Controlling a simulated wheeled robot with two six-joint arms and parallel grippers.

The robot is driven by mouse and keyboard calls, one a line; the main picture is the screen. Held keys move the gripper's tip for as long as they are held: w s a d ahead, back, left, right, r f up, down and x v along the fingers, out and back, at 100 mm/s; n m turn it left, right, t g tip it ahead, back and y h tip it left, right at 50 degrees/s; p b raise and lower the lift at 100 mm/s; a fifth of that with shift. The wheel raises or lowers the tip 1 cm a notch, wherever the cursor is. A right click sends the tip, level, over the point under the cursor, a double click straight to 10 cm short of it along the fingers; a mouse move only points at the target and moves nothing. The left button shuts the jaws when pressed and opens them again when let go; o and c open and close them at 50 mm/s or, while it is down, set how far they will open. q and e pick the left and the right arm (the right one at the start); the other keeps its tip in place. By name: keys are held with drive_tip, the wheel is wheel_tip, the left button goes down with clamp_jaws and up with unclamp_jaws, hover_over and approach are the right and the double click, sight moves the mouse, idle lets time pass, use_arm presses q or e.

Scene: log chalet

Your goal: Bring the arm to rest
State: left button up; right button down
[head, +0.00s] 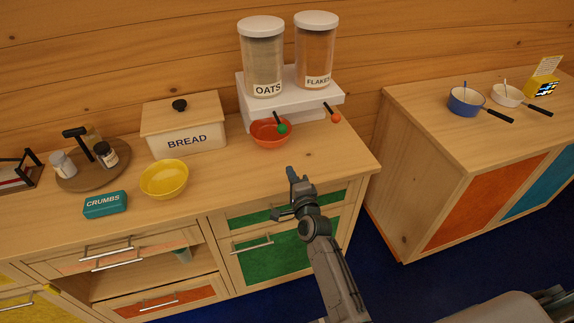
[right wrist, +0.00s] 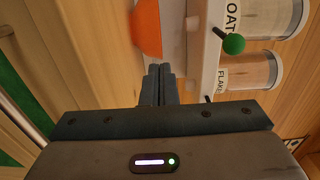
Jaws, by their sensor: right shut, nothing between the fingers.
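My right gripper (head: 292,174) is over the front edge of the wooden counter (head: 225,185), in front of and a little right of the orange bowl (head: 270,137). In the right wrist view its two fingers (right wrist: 158,84) are together with nothing between them. The orange bowl also shows in the right wrist view (right wrist: 146,28), beyond the fingertips and apart from them. My left gripper is not in the head view.
The dispenser stand (head: 292,98) holds the oats (head: 263,60) and flakes (head: 315,52) jars behind the bowl. A yellow bowl (head: 164,180), bread box (head: 185,138) and crumbs box (head: 105,204) stand left. A second counter (head: 430,115) with pans lies right, across a gap.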

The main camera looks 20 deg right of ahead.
drive_tip(key=s+d+f+n+g+y, duration=0.1)
drive_tip(key=s+f+n+g, duration=0.25)
drive_tip(key=s+n, duration=0.4)
drive_tip(key=s+d+f+n+g+y, duration=0.15)
drive_tip(key=s+n+g, duration=0.25)
drive_tip(key=s, duration=0.7)
drive_tip(key=s+d+r+n+g+h, duration=0.1)
drive_tip(key=s+d+n+g+h, duration=0.2)
drive_tip(key=s, duration=0.8)
drive_tip(key=s+d+r+n+g+h, duration=0.1)
drive_tip(key=s+d+n+g, duration=0.25)
drive_tip(key=s, duration=0.65)
wheel_tip(320, 180, down, 34)
drive_tip(key=d+g+b, duration=0.2)
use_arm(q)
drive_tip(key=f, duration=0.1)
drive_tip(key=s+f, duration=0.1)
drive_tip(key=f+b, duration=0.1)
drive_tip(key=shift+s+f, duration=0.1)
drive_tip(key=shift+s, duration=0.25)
use_arm(e)
drive_tip(key=s+d+f, duration=0.1)
drive_tip(key=s+f, duration=1.7)
drive_tip(key=shift+s+d+f+g, duration=0.2)
drive_tip(key=shift+d+g, duration=0.05)
drive_tip(key=shift+g, duration=0.15)
